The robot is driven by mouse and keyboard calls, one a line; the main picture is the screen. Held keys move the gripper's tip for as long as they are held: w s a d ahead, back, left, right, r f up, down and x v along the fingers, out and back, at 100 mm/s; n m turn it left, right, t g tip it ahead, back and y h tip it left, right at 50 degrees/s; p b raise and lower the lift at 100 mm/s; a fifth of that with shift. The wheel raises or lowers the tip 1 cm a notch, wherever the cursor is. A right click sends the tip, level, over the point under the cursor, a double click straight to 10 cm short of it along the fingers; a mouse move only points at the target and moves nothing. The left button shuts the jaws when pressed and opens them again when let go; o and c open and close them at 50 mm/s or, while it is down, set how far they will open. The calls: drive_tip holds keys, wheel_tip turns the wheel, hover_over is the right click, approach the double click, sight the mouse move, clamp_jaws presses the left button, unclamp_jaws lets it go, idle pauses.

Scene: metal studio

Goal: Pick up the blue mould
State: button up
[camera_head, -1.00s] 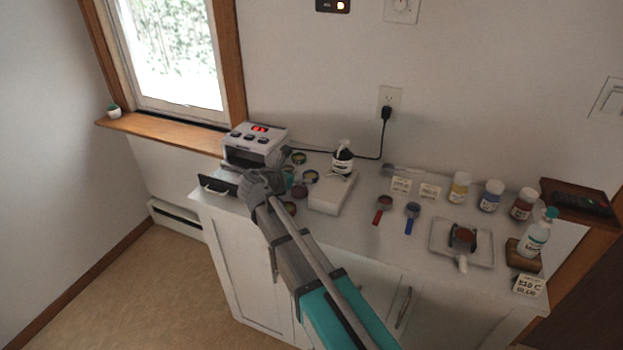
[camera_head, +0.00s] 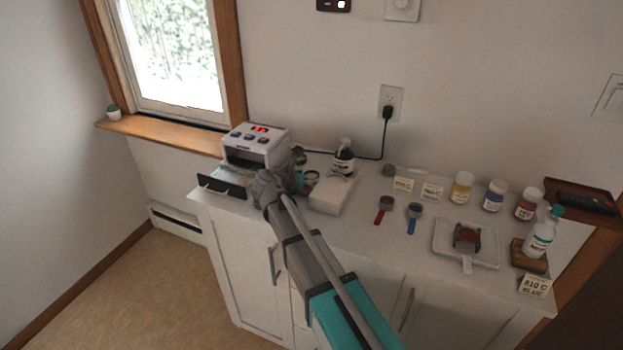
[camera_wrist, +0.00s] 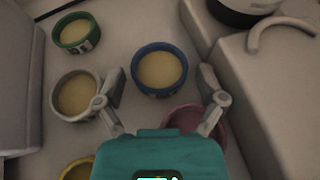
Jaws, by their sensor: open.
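The blue mould (camera_wrist: 158,70), a round cup with a blue rim and a pale yellow filling, stands upright at the middle of the wrist view. My gripper (camera_wrist: 162,82) is open and empty, with one finger on each side of the blue mould and a gap showing on both sides. I cannot tell its height above the counter. In the head view my gripper (camera_head: 272,185) is over the counter in front of the grey machine and hides most of the mould group, so I cannot pick out the blue mould there.
Green (camera_wrist: 76,34), grey (camera_wrist: 75,95), yellow (camera_wrist: 78,168) and pink (camera_wrist: 183,118) moulds stand close around it; the pink one is partly behind my gripper. The grey machine (camera_head: 256,146) is at left.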

drive_tip(key=shift+f, duration=0.1)
drive_tip(key=c, duration=0.7)
drive_tip(key=shift+w+r+p, duration=0.1)
drive_tip(key=shift+r+p, duration=0.15)
drive_tip(key=shift+p, duration=0.05)
drive_tip(key=shift+r+p, duration=0.8)
drive_tip(key=s+d+r+p, duration=0.1)
drive_tip(key=s+r+p, duration=0.2)
drive_tip(key=s, duration=0.1)
drive_tip(key=s+d+r+p, duration=0.1)
drive_tip(key=s+r+p, duration=0.3)
drive_tip(key=s, duration=0.1)
drive_tip(key=s+d+r+p, duration=0.1)
drive_tip(key=s+r+p, duration=0.3)
drive_tip(key=shift+s+d, duration=0.3)
drive_tip(key=shift+d, duration=0.05)
